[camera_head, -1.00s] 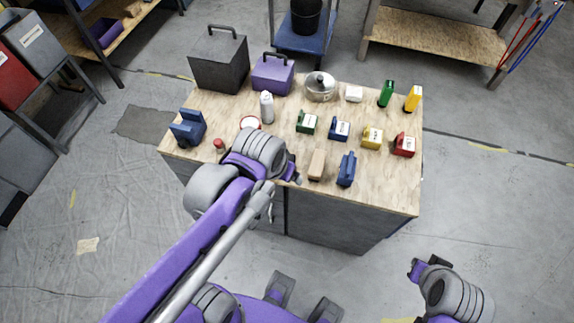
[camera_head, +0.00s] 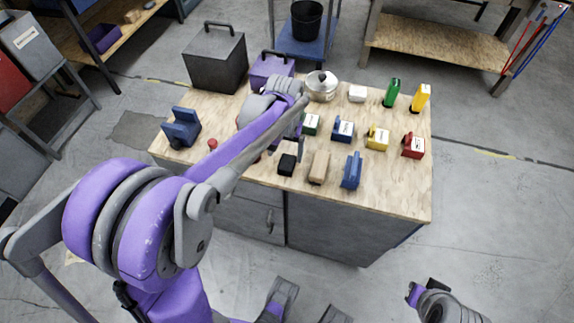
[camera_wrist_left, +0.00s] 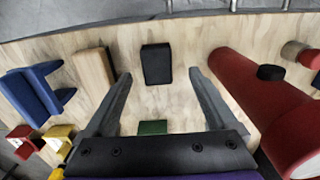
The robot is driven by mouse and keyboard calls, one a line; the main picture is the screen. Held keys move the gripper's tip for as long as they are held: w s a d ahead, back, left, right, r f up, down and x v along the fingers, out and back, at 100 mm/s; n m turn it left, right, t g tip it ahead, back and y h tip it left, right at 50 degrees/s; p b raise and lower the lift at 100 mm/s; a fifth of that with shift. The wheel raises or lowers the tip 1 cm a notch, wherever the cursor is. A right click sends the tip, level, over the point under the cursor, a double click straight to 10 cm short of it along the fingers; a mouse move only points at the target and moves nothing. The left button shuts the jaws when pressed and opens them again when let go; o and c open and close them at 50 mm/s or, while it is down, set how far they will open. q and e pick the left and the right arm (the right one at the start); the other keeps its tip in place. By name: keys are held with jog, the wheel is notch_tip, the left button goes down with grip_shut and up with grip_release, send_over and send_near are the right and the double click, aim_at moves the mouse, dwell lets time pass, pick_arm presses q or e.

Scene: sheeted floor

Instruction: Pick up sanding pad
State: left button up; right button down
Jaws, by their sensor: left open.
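A small black block (camera_head: 287,164), which I take to be the sanding pad, lies near the front edge of the wooden tabletop (camera_head: 215,172). It also shows in the left wrist view (camera_wrist_left: 156,64), top centre. My left gripper (camera_head: 288,143) is over the table just behind the block. In the left wrist view, the left gripper's fingers (camera_wrist_left: 160,78) are spread, one to each side of the block, with a gap on both sides. Nothing is held. My right gripper (camera_head: 413,293) is at the lower right, off the table; its jaws are too small to read.
A tan block (camera_head: 319,168) and a blue tool (camera_head: 352,170) lie right of the black block. In the left wrist view, a red cylinder (camera_wrist_left: 255,95) lies close to the right finger and a green box (camera_wrist_left: 152,127) shows between the fingers. Several small boxes stand behind.

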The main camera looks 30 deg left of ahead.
aim_at(287, 162)
pick_arm(q)
jog(key=f, duration=0.2)
jog(key=f+b, duration=0.1)
jog(key=f, duration=0.2)
jog(key=shift+w+d+f, duration=0.2)
jog(key=shift+f, duration=0.1)
grip_shut()
jog(key=shift+r+p, duration=0.9)
jog(key=shift+r, duration=4.2)
